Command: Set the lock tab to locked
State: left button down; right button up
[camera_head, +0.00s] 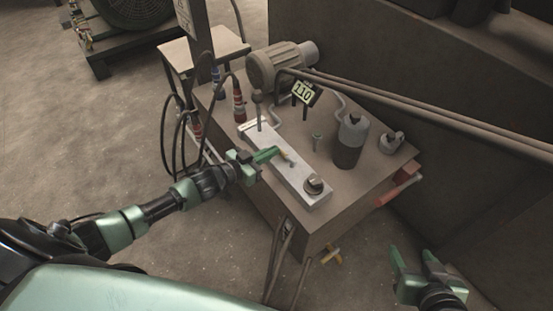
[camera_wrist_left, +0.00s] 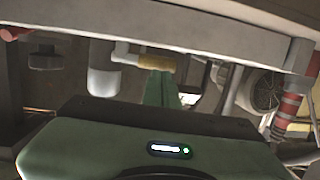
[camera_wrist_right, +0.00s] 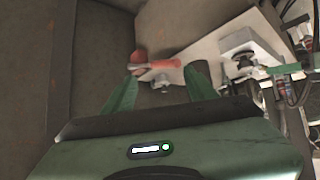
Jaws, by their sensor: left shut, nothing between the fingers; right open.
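A long pale metal block (camera_head: 305,189) lies on the bench top. A small lever with a yellowish grip (camera_head: 284,156) sits on it; the grip also shows in the left wrist view (camera_wrist_left: 155,63). I cannot tell for sure that this lever is the lock tab, and I see no readable lock marking. My left gripper (camera_head: 275,151) is shut and empty, its fingertips right beside the lever; whether they touch is unclear. The shut fingers show just below the grip in the left wrist view (camera_wrist_left: 161,78). My right gripper (camera_head: 414,256) is open and empty, away from the block.
A round knob (camera_head: 315,185) stands at the block's near end. A red handle (camera_head: 398,189) sticks out at the right side. Cables hang at the left.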

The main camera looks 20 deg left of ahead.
pick_arm(q)
jog(key=shift+w, duration=0.4)
pick_arm(e)
jog(key=shift+g+h, duration=0.3)
jog(key=shift+g, duration=0.5)
jog(key=shift+s+d+f, duration=0.4)
jog(key=shift+s+f, duration=0.15)
jog(key=shift+s, duration=0.25)
jog(key=shift+s+d+f, duration=0.4)
jog(key=shift+s+f, duration=0.1)
jog(key=shift+s, duration=0.25)
pick_arm(q)
jog(key=shift+p, duration=0.35)
